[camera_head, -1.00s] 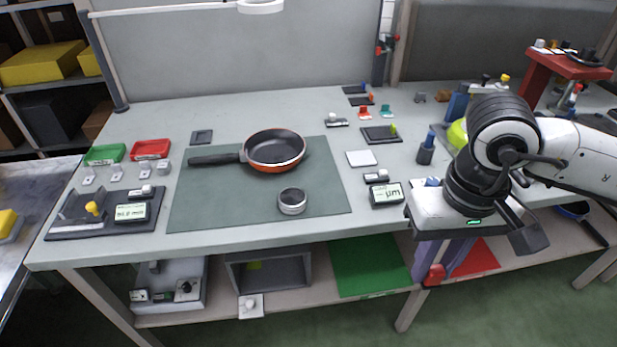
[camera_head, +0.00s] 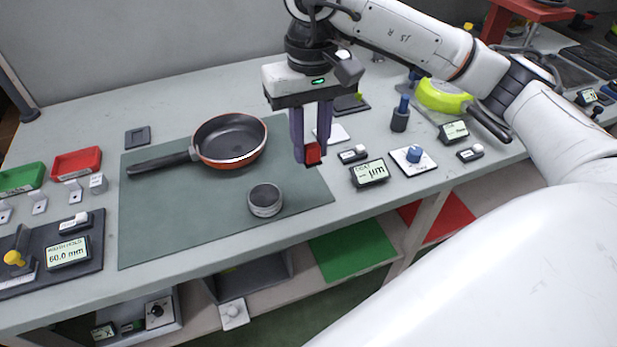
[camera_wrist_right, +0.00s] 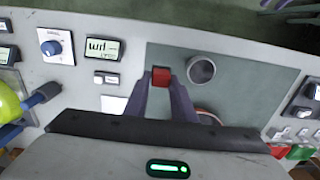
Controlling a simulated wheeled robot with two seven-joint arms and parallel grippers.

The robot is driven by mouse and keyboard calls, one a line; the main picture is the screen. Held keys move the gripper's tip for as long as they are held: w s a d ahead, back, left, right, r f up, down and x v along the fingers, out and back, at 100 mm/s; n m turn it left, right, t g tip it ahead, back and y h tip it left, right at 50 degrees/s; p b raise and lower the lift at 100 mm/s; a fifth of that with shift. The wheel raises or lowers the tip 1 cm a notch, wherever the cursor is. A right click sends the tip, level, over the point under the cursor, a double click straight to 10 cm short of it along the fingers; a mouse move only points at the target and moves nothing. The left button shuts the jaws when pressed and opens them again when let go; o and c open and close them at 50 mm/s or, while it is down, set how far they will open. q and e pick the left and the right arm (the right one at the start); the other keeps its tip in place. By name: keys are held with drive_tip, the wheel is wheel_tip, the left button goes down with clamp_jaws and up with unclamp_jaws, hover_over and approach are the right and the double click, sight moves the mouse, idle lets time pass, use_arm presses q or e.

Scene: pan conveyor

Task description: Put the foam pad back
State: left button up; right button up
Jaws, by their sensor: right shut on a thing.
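My right gripper (camera_head: 308,152) is shut on a small red block (camera_head: 314,154), held between its purple fingertips; I cannot tell for certain whether this block is the foam pad. The gripper points down over the right part of the green-grey mat (camera_head: 200,228). In the right wrist view the red block (camera_wrist_right: 161,76) sits between the fingertips (camera_wrist_right: 161,84). A white square pad (camera_head: 338,134) lies on the table behind the gripper, partly hidden by its fingers. A dark square pad (camera_head: 138,137) lies beyond the mat's left back corner. My left gripper is out of view.
A frying pan (camera_head: 230,141) and a round metal ring (camera_head: 265,200) are on the mat. A µm display (camera_head: 370,172), a blue-knobbed unit (camera_head: 413,160) and a dark cup (camera_head: 400,120) stand to the right. Red (camera_head: 76,163) and green trays are at left.

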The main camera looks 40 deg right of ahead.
sight(310, 189)
drive_tip(key=shift+f, duration=4.15)
drive_tip(key=o, duration=1)
drive_tip(key=shift+c, duration=0.2)
wheel_tip(310, 189, up, 12)
drive_tip(key=shift+r, duration=0.15)
